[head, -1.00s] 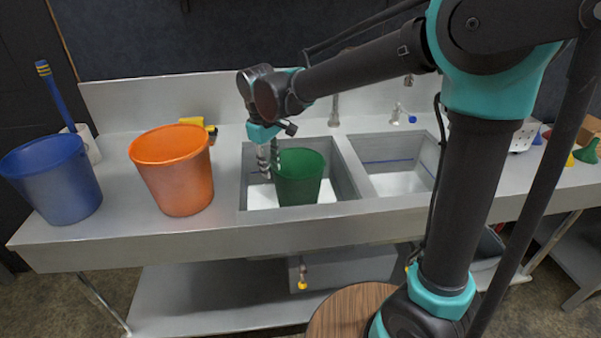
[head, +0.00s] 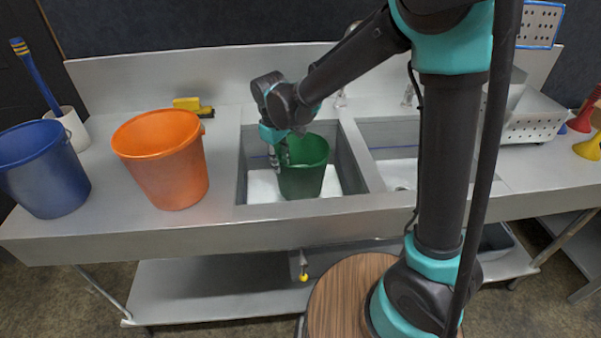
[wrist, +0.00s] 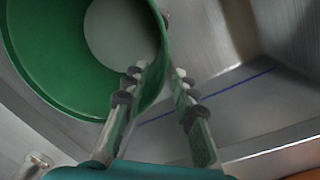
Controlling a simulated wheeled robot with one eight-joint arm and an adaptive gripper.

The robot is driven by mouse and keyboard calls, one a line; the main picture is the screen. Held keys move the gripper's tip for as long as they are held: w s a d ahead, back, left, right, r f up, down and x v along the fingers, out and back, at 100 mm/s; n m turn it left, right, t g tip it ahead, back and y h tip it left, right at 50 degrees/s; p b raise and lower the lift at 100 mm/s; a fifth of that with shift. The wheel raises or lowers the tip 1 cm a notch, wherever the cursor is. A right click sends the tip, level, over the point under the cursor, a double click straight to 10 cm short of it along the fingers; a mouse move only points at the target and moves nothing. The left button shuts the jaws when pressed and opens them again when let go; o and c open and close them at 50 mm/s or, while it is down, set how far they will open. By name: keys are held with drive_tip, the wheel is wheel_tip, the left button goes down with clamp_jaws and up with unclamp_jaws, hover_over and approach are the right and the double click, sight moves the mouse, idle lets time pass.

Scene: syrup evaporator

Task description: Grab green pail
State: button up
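The green pail (head: 304,175) stands in the left sink basin, open end up. My gripper (head: 279,152) is at the left side of its rim, pointing down. In the wrist view, the green pail (wrist: 60,85) fills the upper left, and its wall runs between the two fingers of my gripper (wrist: 158,76). One finger is on the inner side and the other on the outer side. The fingers are apart, with some room around the thin wall. The pail's lower outer side is hidden in the wrist view.
An orange pail (head: 163,165) and a blue pail (head: 45,175) stand on the counter to the left. The steel rim (head: 241,165) of the left basin is close to my gripper. A yellow-handled brush (head: 190,105) lies behind the orange pail. The right basin (head: 400,172) looks mostly empty.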

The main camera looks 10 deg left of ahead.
sight(285, 183)
drive_tip(key=shift+w+d+f, duration=0.1)
drive_tip(key=shift+d+f, duration=0.05)
drive_tip(key=shift+f, duration=1.1)
drive_tip(key=shift+d+f, duration=0.15)
drive_tip(key=shift+f, duration=1.1)
drive_tip(key=shift+w+d+f, duration=0.1)
drive_tip(key=shift+d+f, duration=0.05)
drive_tip(key=shift+f, duration=1.1)
clamp_jaws()
